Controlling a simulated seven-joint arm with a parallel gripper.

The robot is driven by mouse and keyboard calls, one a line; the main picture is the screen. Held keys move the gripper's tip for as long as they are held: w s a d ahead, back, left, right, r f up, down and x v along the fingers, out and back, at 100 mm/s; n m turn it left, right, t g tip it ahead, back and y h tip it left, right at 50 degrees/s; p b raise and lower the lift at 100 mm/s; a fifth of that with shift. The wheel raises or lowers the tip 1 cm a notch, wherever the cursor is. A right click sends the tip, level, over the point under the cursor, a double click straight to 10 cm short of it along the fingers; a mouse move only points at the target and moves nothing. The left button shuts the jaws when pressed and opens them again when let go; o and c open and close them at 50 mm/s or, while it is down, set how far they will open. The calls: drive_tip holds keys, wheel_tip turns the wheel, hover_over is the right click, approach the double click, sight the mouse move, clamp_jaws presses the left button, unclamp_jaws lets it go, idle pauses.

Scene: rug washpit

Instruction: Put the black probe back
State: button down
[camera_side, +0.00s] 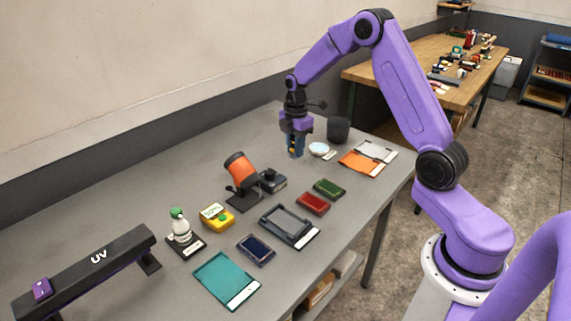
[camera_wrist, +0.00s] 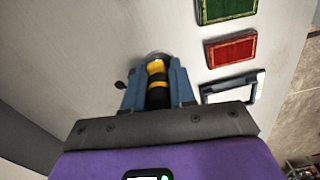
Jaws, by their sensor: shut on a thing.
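My gripper (camera_side: 295,152) points down over the far part of the grey table. In the wrist view its two blue fingers (camera_wrist: 158,85) are shut on the black probe (camera_wrist: 157,97), a dark rod with yellow bands. A little yellow shows between the fingers in the side view. The fingers hide the probe's sides, and I cannot tell how far its tip is from the table. A small black block-shaped device (camera_side: 272,181) stands left of my gripper, beside an orange-and-black holder (camera_side: 241,169). I cannot tell which one is the probe's place.
A dark cup (camera_side: 339,130) and a small white round dish (camera_side: 319,149) are close on the right. Green (camera_side: 329,188) and red (camera_side: 313,203) pads and a dark frame (camera_side: 289,225) lie nearer the front. A UV lamp bar (camera_side: 99,256) stands front left.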

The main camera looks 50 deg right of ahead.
hover_over(286, 173)
wheel_tip(286, 173, down, 6)
drive_tip(key=shift+r, duration=0.1)
drive_tip(key=shift+w+f, duration=0.1)
drive_tip(key=shift+f, duration=1.5)
drive_tip(key=shift+f, duration=0.1)
drive_tip(key=c, duration=0.9)
unclamp_jaws()
drive_tip(key=shift+c, duration=0.2)
